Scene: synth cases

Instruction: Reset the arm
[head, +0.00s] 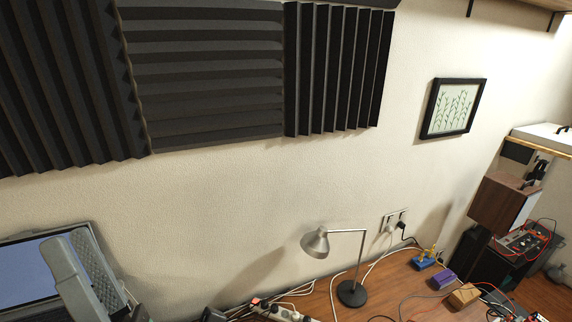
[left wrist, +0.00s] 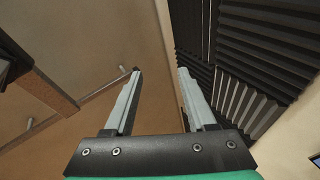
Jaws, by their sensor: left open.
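My left gripper (left wrist: 159,73) is open in the left wrist view. Its two grey fingers are apart, with nothing between them. Beyond the fingers are a brown surface, a pale wall and dark ribbed foam panels (left wrist: 262,50). My right gripper is in neither view.
A wooden desk (head: 395,280) along the wall holds a lamp (head: 352,292), a power strip (head: 285,314), loose cables and small boxes. A framed picture (head: 453,108) hangs at right. A wooden cabinet (head: 498,205) stands below a shelf. The wall's middle is clear.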

